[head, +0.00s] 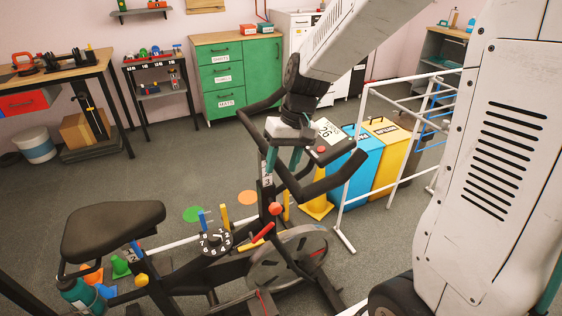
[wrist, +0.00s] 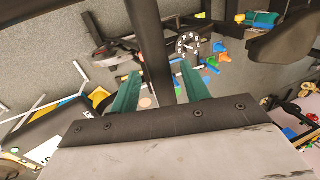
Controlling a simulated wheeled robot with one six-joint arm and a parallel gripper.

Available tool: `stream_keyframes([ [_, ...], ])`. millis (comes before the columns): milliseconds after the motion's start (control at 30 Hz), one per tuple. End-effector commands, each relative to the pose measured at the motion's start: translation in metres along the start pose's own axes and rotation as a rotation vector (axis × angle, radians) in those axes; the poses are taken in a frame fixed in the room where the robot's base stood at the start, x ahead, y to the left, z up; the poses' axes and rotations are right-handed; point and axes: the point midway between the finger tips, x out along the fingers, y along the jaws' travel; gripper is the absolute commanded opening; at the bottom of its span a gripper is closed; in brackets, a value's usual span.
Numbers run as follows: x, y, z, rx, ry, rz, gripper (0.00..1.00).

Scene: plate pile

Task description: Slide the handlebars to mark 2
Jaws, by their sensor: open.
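The black handlebars (head: 333,181) sit on top of the exercise bike's front post, with one grip to the left and one to the right. A small pale strip with dark marks (head: 266,174) is on the post below them; its digits are too small to read surely. My gripper (head: 284,160) is at the middle of the handlebars, pointing down. In the wrist view its two green fingers (wrist: 160,90) are open, one on each side of a dark bar (wrist: 150,45). I cannot tell whether either finger touches the bar. My gripper hides part of the handlebar centre.
The bike's black saddle (head: 113,228) and a numbered dial (head: 215,241) lie left of the post. A red knob (head: 275,209) is on the post. A white rail frame (head: 365,150), a blue bin (head: 345,170) and a yellow bin (head: 392,150) stand right.

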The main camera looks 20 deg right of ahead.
Motion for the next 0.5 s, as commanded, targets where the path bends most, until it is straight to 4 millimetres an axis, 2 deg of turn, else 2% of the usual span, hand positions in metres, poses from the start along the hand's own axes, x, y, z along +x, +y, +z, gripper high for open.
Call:
stream_keyframes([
  [167, 0.0003, -0.0007, -0.0001, -0.001, 0.0, 0.0, 0.46],
  [200, 0.0003, -0.0009, -0.0001, -0.001, 0.0, 0.0, 0.41],
  [333, 0.0003, -0.0012, -0.0001, -0.002, 0.0, 0.0, 0.05],
  [367, 0.0003, -0.0012, -0.0001, -0.002, 0.0, 0.0, 0.0],
  [500, 0.0022, -0.0008, 0.0, -0.002, -0.001, 0.0, 0.0],
])
